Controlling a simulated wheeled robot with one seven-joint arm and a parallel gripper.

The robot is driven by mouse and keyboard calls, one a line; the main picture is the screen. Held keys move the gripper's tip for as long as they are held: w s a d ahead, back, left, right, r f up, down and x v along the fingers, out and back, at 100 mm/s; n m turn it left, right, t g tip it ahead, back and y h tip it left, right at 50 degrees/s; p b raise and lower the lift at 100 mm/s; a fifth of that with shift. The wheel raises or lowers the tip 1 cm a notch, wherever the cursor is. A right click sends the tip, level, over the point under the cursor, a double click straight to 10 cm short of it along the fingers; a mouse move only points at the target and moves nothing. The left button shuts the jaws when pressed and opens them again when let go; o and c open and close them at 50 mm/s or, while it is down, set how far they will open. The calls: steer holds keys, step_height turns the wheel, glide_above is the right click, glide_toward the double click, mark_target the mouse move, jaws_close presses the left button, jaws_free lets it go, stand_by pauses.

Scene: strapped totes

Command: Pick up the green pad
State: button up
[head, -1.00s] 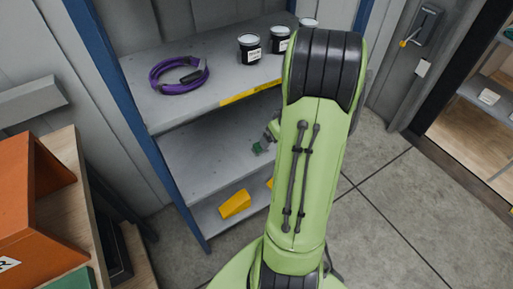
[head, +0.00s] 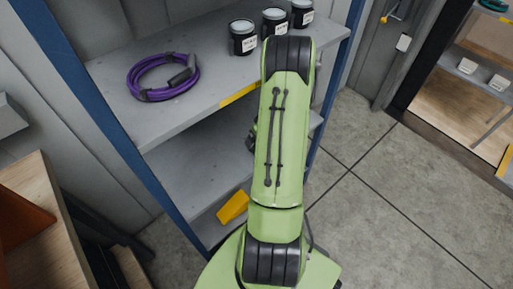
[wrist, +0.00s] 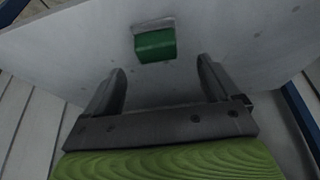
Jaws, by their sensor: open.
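The green pad (wrist: 155,46) shows in the wrist view as a small green block with a pale grey part along its far edge. It lies on a grey shelf (wrist: 240,58), ahead of my gripper and roughly centred between its fingers. My gripper (wrist: 163,78) is open and empty, with a clear gap between the fingertips and the pad. In the head view my green arm hides the pad and my gripper.
The upper shelf (head: 205,85) holds a coiled purple cable (head: 163,77) and several dark jars (head: 243,37). A yellow object (head: 233,207) sits on the lowest shelf. Blue uprights (head: 95,115) frame the unit. The floor (head: 390,200) to the right is clear.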

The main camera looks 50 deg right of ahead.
steer(key=b+x, duration=0.2)
steer(key=x, duration=0.4)
steer(key=shift+s+d+f, duration=0.15)
steer(key=c, duration=1)
steer(key=shift+r+p, duration=0.3)
steer(key=shift+r, duration=0.25)
steer(key=p+v, duration=0.1)
steer(key=v, duration=0.2)
steer(key=s+a, duration=0.1)
steer(key=s, duration=0.4)
steer(key=s+a+p, duration=0.1)
steer(key=s+a, duration=0.1)
steer(key=s, duration=0.4)
steer(key=s+a, duration=0.1)
steer(key=s, duration=0.4)
steer(key=shift+s+a+f, duration=0.1)
steer(key=shift+s+a, duration=0.05)
steer(key=shift+s, duration=0.05)
